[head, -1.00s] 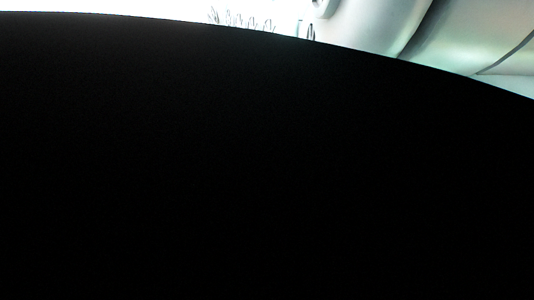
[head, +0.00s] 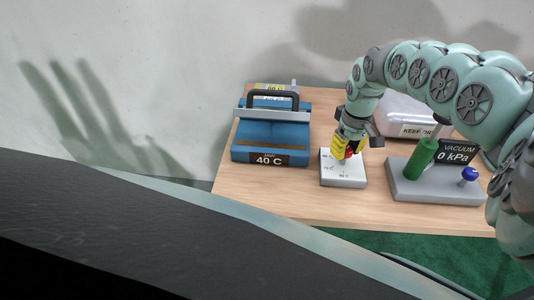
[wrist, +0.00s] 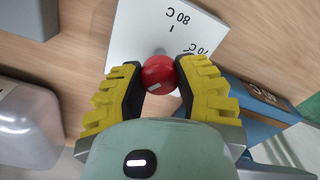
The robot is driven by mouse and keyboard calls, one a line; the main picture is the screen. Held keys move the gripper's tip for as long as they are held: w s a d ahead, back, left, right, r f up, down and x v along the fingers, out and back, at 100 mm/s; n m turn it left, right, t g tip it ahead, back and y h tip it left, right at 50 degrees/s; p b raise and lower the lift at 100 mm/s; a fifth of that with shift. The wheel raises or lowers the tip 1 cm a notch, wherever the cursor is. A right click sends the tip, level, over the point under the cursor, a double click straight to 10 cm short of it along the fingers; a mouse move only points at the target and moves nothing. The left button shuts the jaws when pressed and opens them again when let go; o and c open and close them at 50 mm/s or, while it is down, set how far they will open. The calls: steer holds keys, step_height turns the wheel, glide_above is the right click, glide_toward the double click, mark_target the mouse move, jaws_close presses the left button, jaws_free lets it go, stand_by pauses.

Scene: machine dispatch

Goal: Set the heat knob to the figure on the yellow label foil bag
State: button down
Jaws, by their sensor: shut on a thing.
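The red heat knob (wrist: 158,74) stands on a white dial plate (wrist: 135,35) between my fingertips. The plate's marks 80 C and 70 C show in the wrist view; I cannot tell where the knob points. My gripper (wrist: 158,82), with yellow fingers, is shut on the knob. In the head view my gripper (head: 346,150) reaches down onto the dial plate (head: 343,178) and mostly hides the knob. A yellow label (head: 273,87) shows behind the blue machine's handle; its figure is too small to read, and whether it is on a foil bag is unclear.
The blue machine (head: 270,133), with a black handle and a 40 C display (head: 268,160), stands left of the dial.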

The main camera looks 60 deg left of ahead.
mark_target(347, 149)
steer(key=n, duration=0.1)
steer(key=n+b, duration=0.2)
steer(key=shift+w+f+n, duration=0.1)
steer(key=shift+f+n, duration=0.15)
steer(key=shift+n, duration=0.05)
steer(key=shift+r+n+b, duration=0.15)
steer(key=shift+n+b, duration=0.65)
steer(key=shift+n, duration=0.9)
steer(key=c, duration=0.6)
jaws_free()
steer(key=shift+o, duration=0.2)
steer(key=shift+r, duration=0.1)
step_height(347, 149, up, 12)
